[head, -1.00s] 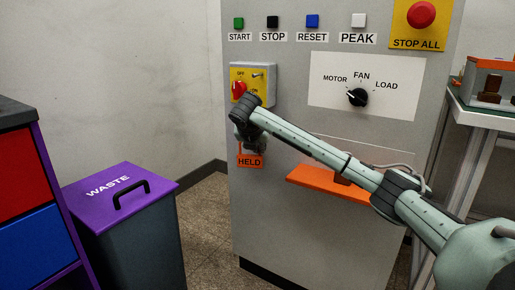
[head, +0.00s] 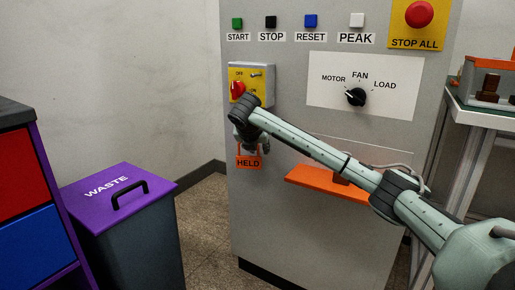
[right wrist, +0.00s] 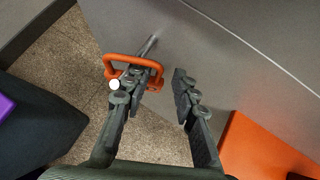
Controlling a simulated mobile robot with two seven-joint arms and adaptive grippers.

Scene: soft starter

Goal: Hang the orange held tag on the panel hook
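The orange tag (head: 248,163), lettered HELD, hangs upright in front of the panel, below the yellow switch plate. In the right wrist view its orange loop (right wrist: 133,60) is seen from above, around or against a thin metal hook rod (right wrist: 149,46) that sticks out from the panel; a white round tip (right wrist: 114,84) shows beside it. My right gripper (head: 250,148) is at the tag's top in the head view. In the right wrist view the fingers of the right gripper (right wrist: 158,88) stand apart, with the left finger overlapping the loop and a clear gap between them. My left gripper is out of view.
The yellow switch plate (head: 245,80) with a red knob is just above my right gripper. An orange shelf (head: 325,184) juts from the panel to the right. A purple-lidded waste bin (head: 95,197) stands at left. Floor between bin and panel is clear.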

